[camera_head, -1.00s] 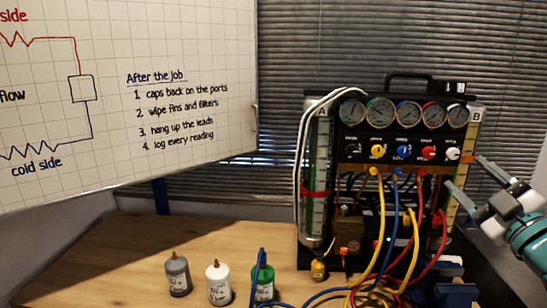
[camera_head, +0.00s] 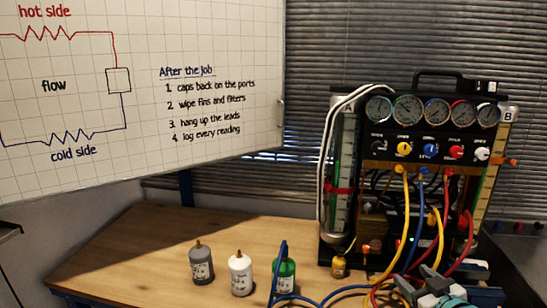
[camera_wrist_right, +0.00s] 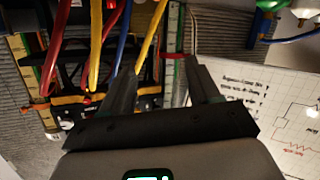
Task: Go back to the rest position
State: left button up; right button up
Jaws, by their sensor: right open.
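My right gripper (camera_head: 416,278) is at the lower right of the head view, in front of the gauge rig's hanging hoses. Its grey fingers are apart, and I see nothing held between them. In the right wrist view the two dark fingers (camera_wrist_right: 163,78) are spread, with hoses and the rig behind them. The gauge rig (camera_head: 410,150) stands upright at the right of the table, with a row of dials and coloured knobs. My left gripper is not in view.
Grey (camera_head: 202,264), white (camera_head: 240,274) and green (camera_head: 285,276) bottles stand on the wooden table (camera_head: 140,245). Yellow, blue and red hoses (camera_head: 437,235) hang before the rig. A whiteboard (camera_head: 150,120) is at the back left. The table's left part is clear.

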jog(key=s+a+f+m+g+y, duration=0.1)
jog(key=s+a+f+g, duration=0.2)
jog(key=f, duration=0.5)
jog(key=s+a+f+m+g+b, duration=0.1)
jog(key=s+a+f+g, duration=0.15)
jog(key=a+f, duration=0.5)
jog(key=s+a+f+m+g+y, duration=0.1)
jog(key=s+a+f+g, duration=0.15)
jog(key=f, duration=0.75)
jog(key=s+a+f+m+g, duration=0.1)
jog(key=s+a+f+g, duration=0.2)
jog(key=s, duration=0.7)
jog(key=s+a+f+m+g+y+b, duration=0.1)
jog(key=s+a+f+g, duration=0.3)
jog(key=s+f, duration=0.5)
jog(key=s+a, duration=0.1)
jog(key=a, duration=0.1)
jog(key=shift+s+a+f, duration=0.25)
jog(key=shift+s+a, duration=0.15)
